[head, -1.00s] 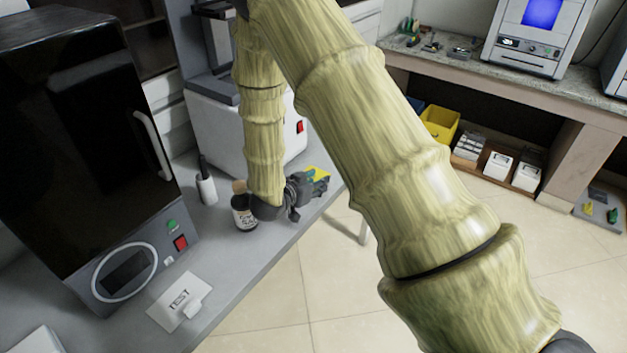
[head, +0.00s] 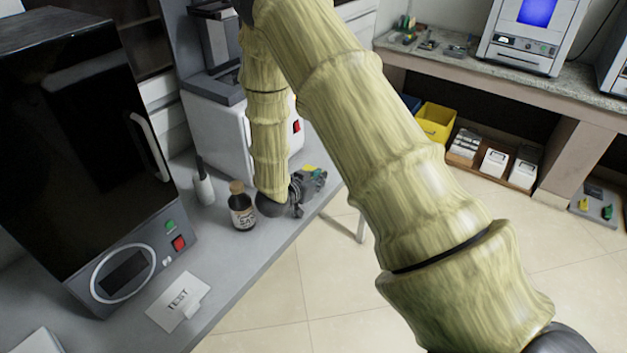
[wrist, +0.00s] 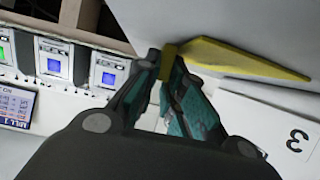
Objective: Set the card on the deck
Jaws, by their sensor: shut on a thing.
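My gripper (head: 312,182) is over the right part of the grey bench top (head: 240,268), right of a brown bottle. In the wrist view my gripper (wrist: 168,80) is shut on a flat yellow piece (wrist: 240,62), which looks like the card seen nearly edge-on. It sticks out to the right past the fingertips. In the head view only a small bit of yellow (head: 311,168) shows by the fingers. A white numbered sheet (wrist: 285,130) marked 3 lies below right in the wrist view. I cannot tell which surface is the deck.
The brown bottle (head: 242,208) and a white slim bottle (head: 204,184) stand left of my gripper. A white machine (head: 215,120) stands behind, a black-doored oven (head: 90,150) at left. A TEXT card (head: 178,303) lies on the front bench.

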